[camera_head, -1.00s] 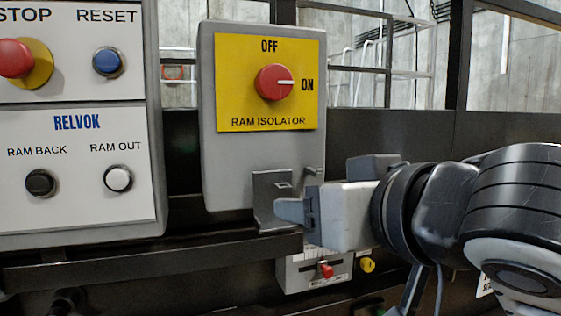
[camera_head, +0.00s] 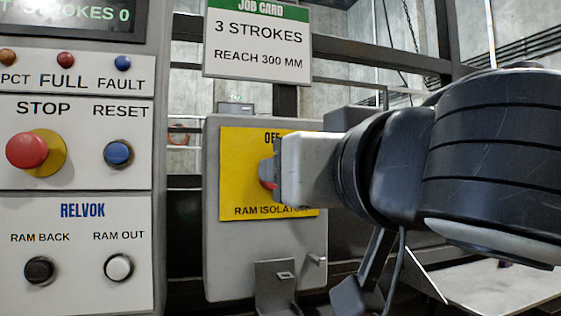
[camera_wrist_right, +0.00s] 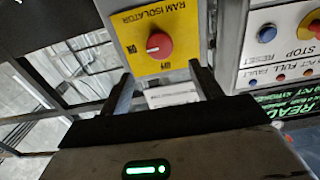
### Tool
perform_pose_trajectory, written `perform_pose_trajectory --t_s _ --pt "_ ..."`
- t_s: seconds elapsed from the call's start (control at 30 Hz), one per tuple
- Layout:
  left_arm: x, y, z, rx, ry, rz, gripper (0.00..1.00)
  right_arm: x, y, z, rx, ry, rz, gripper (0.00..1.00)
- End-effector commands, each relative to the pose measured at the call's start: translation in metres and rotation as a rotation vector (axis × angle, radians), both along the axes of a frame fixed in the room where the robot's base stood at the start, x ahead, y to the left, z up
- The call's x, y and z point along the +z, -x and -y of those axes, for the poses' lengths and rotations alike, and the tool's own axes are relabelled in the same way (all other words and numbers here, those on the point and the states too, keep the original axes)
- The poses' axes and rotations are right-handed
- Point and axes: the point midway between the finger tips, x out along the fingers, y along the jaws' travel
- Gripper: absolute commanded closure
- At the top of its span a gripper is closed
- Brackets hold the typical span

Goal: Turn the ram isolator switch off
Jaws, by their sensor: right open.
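The ram isolator switch is a red rotary knob on a yellow plate (camera_head: 238,178) on a grey box (camera_head: 224,255). In the head view my right gripper (camera_head: 279,165) is in front of the plate and covers most of the knob (camera_head: 265,171). In the right wrist view the knob (camera_wrist_right: 159,46) shows whole and upside down, beyond the two spread fingers of my right gripper (camera_wrist_right: 160,74). The fingers are open with nothing between them. My left gripper is not in view.
The control panel (camera_head: 75,190) with a red stop button (camera_head: 27,150) and a blue reset button (camera_head: 118,153) stands left of the box. A job card (camera_head: 257,45) hangs above. A metal bracket (camera_head: 276,285) sticks out at the box's lower edge.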

Motion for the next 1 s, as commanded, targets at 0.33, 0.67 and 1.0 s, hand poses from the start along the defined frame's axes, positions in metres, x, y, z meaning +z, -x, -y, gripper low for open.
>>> perform_pose_trajectory --t_s 0.33,0.67,1.0 --pt "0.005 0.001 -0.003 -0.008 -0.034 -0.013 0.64 0.002 -0.064 -0.021 0.000 0.000 0.000 0.36" --pt "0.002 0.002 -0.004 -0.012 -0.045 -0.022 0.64 0.000 -0.081 -0.026 0.001 0.002 0.002 0.36" --pt "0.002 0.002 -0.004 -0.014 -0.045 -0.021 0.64 0.000 -0.080 -0.026 0.001 0.001 0.001 0.80"
